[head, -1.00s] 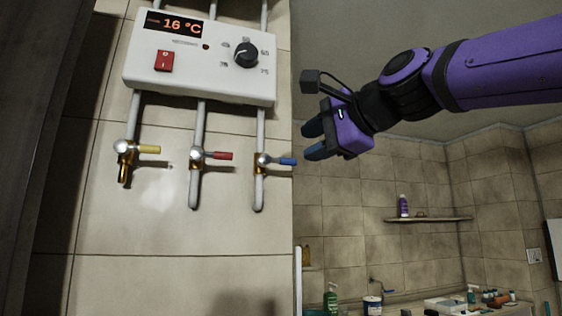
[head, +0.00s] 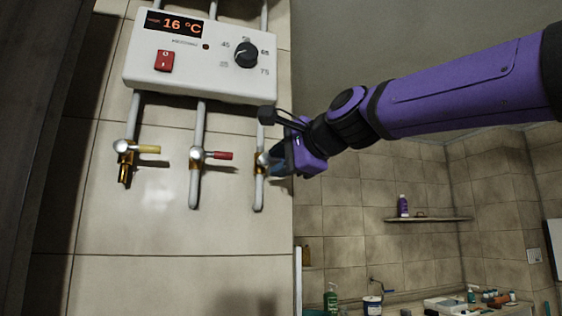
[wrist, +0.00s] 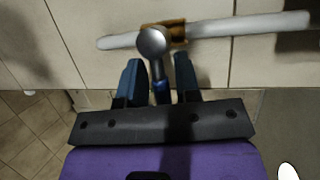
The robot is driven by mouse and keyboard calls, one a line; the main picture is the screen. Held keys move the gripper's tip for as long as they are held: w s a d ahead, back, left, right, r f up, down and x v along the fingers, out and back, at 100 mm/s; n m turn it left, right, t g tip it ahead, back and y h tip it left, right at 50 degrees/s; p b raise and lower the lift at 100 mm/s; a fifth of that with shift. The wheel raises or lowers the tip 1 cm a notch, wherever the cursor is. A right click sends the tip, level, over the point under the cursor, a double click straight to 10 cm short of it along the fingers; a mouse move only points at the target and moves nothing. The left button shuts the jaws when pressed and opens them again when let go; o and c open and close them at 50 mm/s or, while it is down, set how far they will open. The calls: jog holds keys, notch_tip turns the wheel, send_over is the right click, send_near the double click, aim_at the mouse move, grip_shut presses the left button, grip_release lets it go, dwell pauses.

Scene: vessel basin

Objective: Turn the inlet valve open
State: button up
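Three small valves sit on the pipes under the white heater: one with a yellow lever (head: 146,149), one with a red lever (head: 222,156), and the right one (head: 262,163), whose blue lever is hidden by my gripper in the head view. In the wrist view the right valve's round metal knob (wrist: 153,42) and its blue lever (wrist: 161,88) show. My gripper (head: 274,160) is at this right valve. In the wrist view my gripper (wrist: 158,76) is open, with one finger on each side of the blue lever and a gap visible on both sides.
The white heater (head: 200,60) with a 16 °C display, red switch (head: 165,60) and black dial (head: 247,54) is just above. The tiled wall (head: 190,285) lies close behind the pipes. A shelf (head: 430,219) and a cluttered counter are far off at right.

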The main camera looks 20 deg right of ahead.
jog(key=shift+f, duration=0.1)
grip_shut()
jog(key=shift+n, duration=0.3)
